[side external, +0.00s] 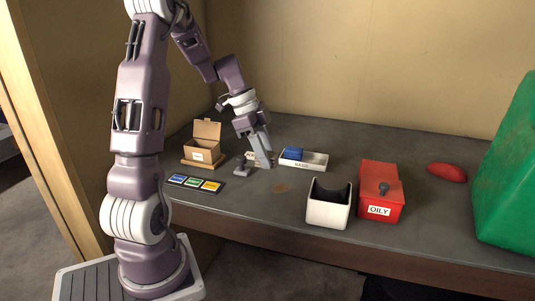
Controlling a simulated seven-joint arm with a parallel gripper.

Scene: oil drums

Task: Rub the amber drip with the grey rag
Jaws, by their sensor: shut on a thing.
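My gripper (264,160) points down at the middle of the table. It is shut on what looks like the grey rag (265,157), a small grey shape at the fingertips that is hard to tell from the fingers. The amber drip (282,187) is a faint brownish patch on the grey tabletop, in front of and slightly right of the gripper. The gripper is apart from the drip.
A grey knobbed object (242,169) stands just left of the gripper. A white tray with blue cloth (315,163) is close on the right. A white open holder (328,212), red OILY box (380,208), cardboard box (202,155) and colour-card strip (196,183) stand around.

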